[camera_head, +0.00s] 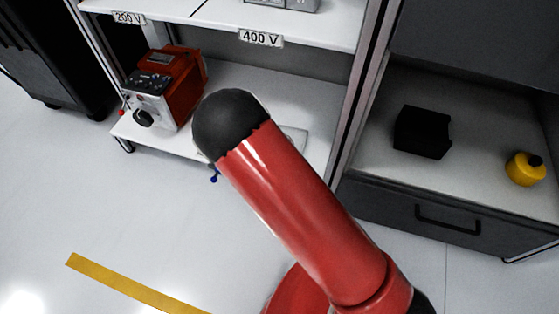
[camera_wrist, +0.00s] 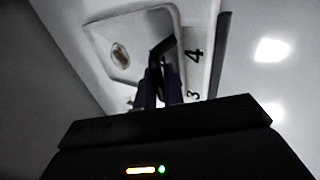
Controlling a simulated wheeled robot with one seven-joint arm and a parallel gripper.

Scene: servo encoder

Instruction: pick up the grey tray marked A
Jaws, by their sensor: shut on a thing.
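In the wrist view, a light grey tray-like piece (camera_wrist: 100,45) with rounded corners lies beyond my fingers. It bears a small oval mark, and no letter A is readable. My gripper (camera_wrist: 160,88) is shut at its near right edge, where a dark piece (camera_wrist: 163,47) stands between the fingertips. The exact contact is hard to see. In the head view, a pale flat thing (camera_head: 297,138), maybe the same tray, shows on the lower shelf, mostly hidden behind my red arm. My gripper is hidden there.
The numbers 4 and 3 (camera_wrist: 194,55) mark a pale strip beside the fingers. On the lower shelf (camera_head: 265,85) stands an orange-red instrument (camera_head: 168,88). The 400 V shelf (camera_head: 290,22) hangs above. A black box (camera_head: 423,131) and a yellow container (camera_head: 525,168) stand on the right counter.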

